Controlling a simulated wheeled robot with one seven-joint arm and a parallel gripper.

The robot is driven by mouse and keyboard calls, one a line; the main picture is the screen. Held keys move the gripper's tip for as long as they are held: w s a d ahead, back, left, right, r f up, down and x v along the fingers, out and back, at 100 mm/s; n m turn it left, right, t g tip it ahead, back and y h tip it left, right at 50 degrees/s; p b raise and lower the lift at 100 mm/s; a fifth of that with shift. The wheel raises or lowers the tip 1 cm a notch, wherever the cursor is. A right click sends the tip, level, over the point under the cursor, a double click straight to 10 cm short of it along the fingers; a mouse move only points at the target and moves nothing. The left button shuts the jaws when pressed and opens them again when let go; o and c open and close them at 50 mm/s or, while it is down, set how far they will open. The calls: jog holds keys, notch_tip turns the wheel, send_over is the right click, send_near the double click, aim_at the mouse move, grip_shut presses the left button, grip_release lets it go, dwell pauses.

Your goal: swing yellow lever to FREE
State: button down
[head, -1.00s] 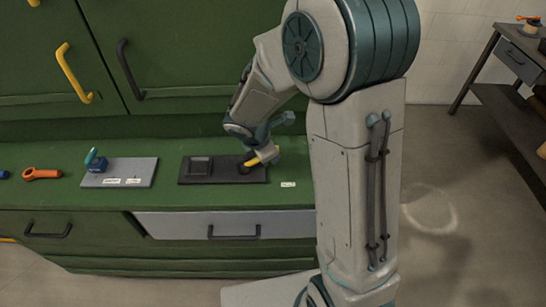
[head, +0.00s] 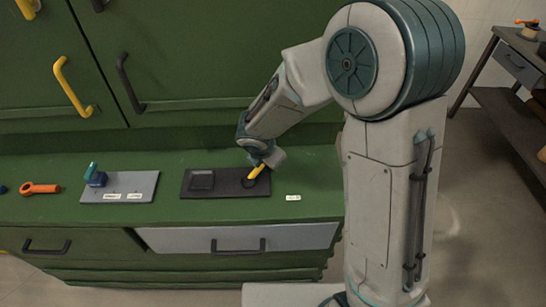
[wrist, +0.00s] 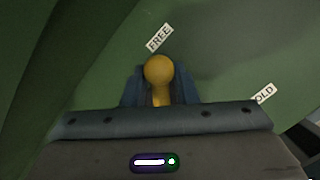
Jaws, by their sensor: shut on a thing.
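The yellow lever (head: 256,172) rises from a dark plate (head: 227,192) on the green bench and points toward the back right. My gripper (head: 262,163) is shut on the lever. In the wrist view, the lever's round yellow knob (wrist: 158,70) sits between the fingers of my gripper (wrist: 160,92). The white FREE label (wrist: 159,38) lies just beyond the knob, almost in line with it. A second label, partly cut off and reading "OLD" (wrist: 264,94), lies to the right. My wrist hides the lever's tip in the head view.
A grey plate (head: 145,188) with a blue and teal lever (head: 95,177) stands to the left. An orange tool (head: 40,188) lies further left. A white label (head: 293,197) lies right of the dark plate. Green cabinet doors with handles rise behind.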

jog(key=c, duration=1.4)
grip_release()
jog(key=shift+c, duration=0.2)
jog(key=shift+r, duration=0.15)
jog(key=p+v, duration=0.3)
jog(key=v, duration=1)
jog(key=shift+s+r, duration=0.15)
jog(key=shift+r, duration=0.1)
jog(key=shift+a, duration=0.1)
jog(key=s+d+r+m+g, duration=0.1)
jog(key=s+d+r+m, duration=0.2)
jog(key=s+d+m, duration=0.4)
jog(key=s+d+r+m+y, duration=0.1)
jog(key=s+d+r+m, duration=0.2)
jog(key=m, duration=1.7)
jog(key=s+d, duration=0.4)
jog(key=d, duration=0.4)
jog(key=shift+d+m+g, duration=0.15)
jog(key=shift+m+g, duration=0.25)
